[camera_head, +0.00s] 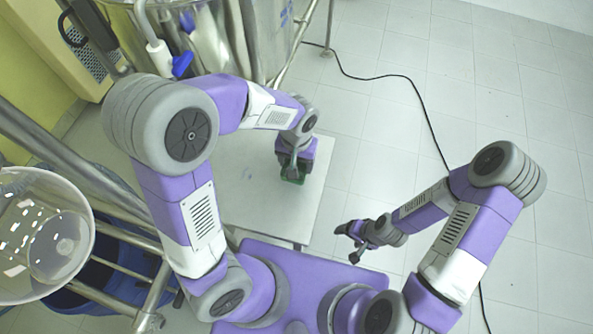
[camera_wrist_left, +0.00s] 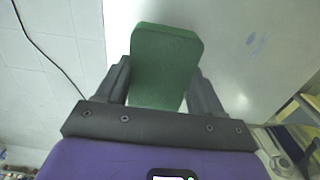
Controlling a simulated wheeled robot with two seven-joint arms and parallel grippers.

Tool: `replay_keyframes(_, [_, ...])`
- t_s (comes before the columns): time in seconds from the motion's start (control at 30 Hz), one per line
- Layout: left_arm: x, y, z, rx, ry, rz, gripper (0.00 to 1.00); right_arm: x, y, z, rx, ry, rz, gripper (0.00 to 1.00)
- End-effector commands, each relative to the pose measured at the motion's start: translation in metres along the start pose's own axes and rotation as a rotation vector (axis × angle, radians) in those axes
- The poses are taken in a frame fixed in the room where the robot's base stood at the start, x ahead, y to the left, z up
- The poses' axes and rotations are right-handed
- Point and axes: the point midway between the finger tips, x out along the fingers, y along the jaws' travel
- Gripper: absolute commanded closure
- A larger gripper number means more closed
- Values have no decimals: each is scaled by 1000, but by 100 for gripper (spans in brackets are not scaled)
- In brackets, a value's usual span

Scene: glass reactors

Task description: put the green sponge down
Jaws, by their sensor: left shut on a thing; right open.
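The green sponge (camera_wrist_left: 164,62) is a flat block with rounded corners. My left gripper (camera_wrist_left: 163,88) is shut on it, one finger on each side. In the head view the sponge (camera_head: 292,179) shows only as a small green patch under my left gripper (camera_head: 294,160), over the white table top near its right edge. I cannot tell whether the sponge touches the table. My right gripper (camera_head: 355,238) is open and empty over the floor, to the right of the table.
The white table (camera_head: 245,195) is otherwise bare. Metal rails, a clear plastic bucket (camera_head: 42,235) and a blue tub (camera_head: 110,270) are at the left. A black cable (camera_head: 415,95) crosses the tiled floor at the right.

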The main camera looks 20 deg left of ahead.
Motion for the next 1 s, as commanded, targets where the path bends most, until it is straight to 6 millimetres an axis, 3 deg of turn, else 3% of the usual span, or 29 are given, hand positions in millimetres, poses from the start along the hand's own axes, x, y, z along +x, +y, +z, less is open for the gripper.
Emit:
replay_keyframes(0.37, [43,0,0,0,-2,-1,61,15,6,-1,0,0,0,26])
replay_keyframes(0.77, [48,0,0,0,1,0,61,17,7,-1,0,0,0,26])
replay_keyframes(0.8, [47,0,0,0,1,0,28,17,6,-1,0,0,0,26])
replay_keyframes(0.93, [47,0,0,0,0,0,8,16,6,-1,0,0,0,26])
replay_keyframes(1.0, [47,0,0,0,0,0,7,16,6,-1,0,0,0,26])
